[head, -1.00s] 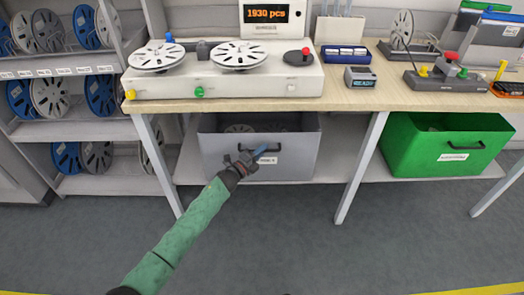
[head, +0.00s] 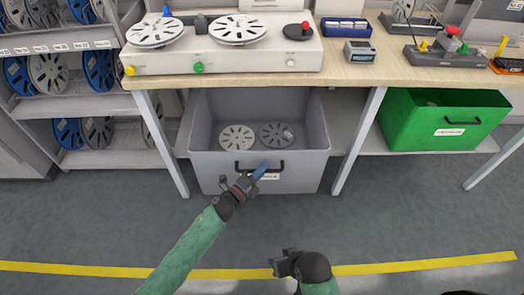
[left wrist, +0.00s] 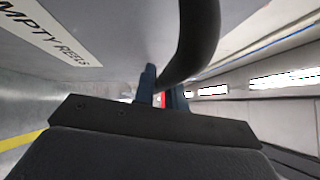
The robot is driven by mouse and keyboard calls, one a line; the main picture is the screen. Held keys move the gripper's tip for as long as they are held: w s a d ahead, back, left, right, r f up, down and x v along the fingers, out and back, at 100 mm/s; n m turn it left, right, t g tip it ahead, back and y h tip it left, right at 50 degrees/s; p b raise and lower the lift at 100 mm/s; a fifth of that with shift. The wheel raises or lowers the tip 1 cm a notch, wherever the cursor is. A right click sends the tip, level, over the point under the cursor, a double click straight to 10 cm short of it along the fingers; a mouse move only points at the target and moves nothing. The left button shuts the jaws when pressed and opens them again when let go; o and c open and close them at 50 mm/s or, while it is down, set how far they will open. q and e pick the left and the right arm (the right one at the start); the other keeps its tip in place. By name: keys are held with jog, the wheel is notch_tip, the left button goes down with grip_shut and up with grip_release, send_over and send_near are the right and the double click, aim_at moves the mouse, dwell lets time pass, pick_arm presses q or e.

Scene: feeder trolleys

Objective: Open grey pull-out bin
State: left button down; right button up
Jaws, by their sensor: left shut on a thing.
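The grey pull-out bin (head: 203,170) is pulled out from under the workbench in the head view. Two reels, one light (head: 236,138) and one darker (head: 276,134), lie inside it. Its front has a black bar handle (head: 246,171) and a white label. My left gripper (head: 258,172) is at the handle, shut on it. The left wrist view shows the dark handle (left wrist: 192,40) between the blue fingers and the label reading "EMPTY REELS" (left wrist: 45,32). My right gripper (head: 283,264) is low in the head view, apart from the bin; its fingers are too unclear to judge.
A green bin (head: 400,137) stands under the bench to the right. The wooden bench top (head: 350,90) above holds a reel counter (head: 240,55) and small devices. Reel shelves (head: 110,160) stand at the left. Open floor with a yellow line (head: 80,269) lies in front.

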pick_arm(q)
jog(key=s, duration=1)
pick_arm(e)
jog(key=shift+s+r, duration=0.1)
jog(key=shift+r, duration=0.3)
pick_arm(q)
jog(key=c, duration=1.5)
grip_release()
jog(key=shift+o, duration=0.2)
jog(key=shift+a, duration=0.1)
